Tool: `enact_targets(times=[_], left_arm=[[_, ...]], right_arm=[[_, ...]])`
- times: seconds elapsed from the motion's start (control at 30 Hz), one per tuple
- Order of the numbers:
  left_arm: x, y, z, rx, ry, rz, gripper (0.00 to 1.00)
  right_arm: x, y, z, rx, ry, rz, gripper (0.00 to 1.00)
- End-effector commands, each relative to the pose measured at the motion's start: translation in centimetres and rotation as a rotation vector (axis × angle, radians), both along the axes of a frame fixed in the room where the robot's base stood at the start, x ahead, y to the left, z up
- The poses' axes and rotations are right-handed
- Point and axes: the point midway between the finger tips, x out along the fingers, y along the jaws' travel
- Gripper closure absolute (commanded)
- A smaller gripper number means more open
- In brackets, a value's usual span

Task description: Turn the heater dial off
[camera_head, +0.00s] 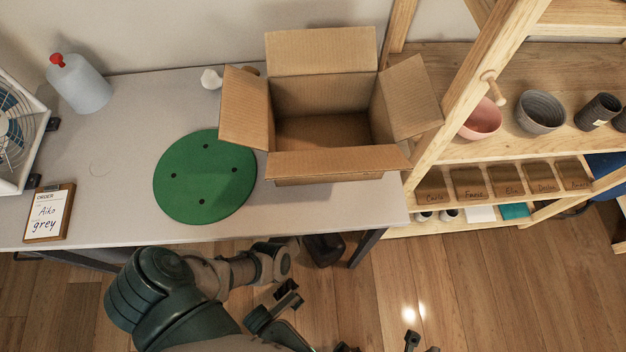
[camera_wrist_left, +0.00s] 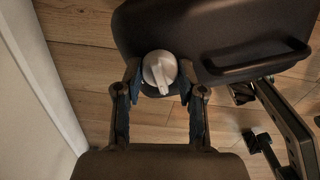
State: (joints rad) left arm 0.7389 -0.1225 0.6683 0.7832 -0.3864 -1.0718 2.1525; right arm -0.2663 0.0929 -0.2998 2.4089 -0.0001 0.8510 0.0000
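The heater (camera_wrist_left: 215,30) is a black body with a bar handle, near the top of the left wrist view. Its silver-grey round dial (camera_wrist_left: 160,70) has a raised grip pointing down and slightly right. My left gripper (camera_wrist_left: 160,80) is open, with one finger on each side of the dial and narrow gaps to it. In the head view a dark body (camera_head: 325,247), seemingly the heater, stands on the floor below the table's front edge. My right gripper (camera_wrist_left: 251,117) seems to show at the right of the wrist view, its black fingertips apart and empty.
The table (camera_head: 110,215) carries a green disc (camera_head: 205,178), an open cardboard box (camera_head: 325,165), a jug (camera_head: 80,88), a fan (camera_head: 15,130) and an order card (camera_head: 48,213). A table leg (camera_head: 366,248) stands right of the dark body. Wooden shelves (camera_head: 455,100) stand at right.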

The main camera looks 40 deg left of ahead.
Motion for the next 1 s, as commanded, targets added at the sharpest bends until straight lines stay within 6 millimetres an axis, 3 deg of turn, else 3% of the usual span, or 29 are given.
enact_targets(times=[0.03, 0.1, 0.57, 0.77, 1.0], left_arm=[[-0.1, -0.5, -0.2, -0.008, 0.004, -0.002, 0.49], [-0.1, -0.4, -0.1, -0.006, 0.003, -0.002, 0.37], [0.1, -0.1, 0.6, -0.001, -0.002, -0.001, 0.37], [0.0, -0.1, 3.2, -0.001, -0.003, 0.0, 0.37], [0.1, -0.1, 8.2, -0.001, -0.003, 0.0, 0.37]], right_arm=[[0.0, 0.0, 0.0, 0.0, 0.0, 0.0, 0.6], [0.0, 0.0, 0.0, 0.001, -0.001, -0.001, 0.6], [-0.2, 0.0, 0.1, 0.003, -0.005, -0.002, 0.6], [-0.2, 0.0, 0.1, 0.002, -0.004, -0.001, 0.6], [-0.2, 0.0, 0.1, 0.001, -0.004, 0.0, 0.6]])
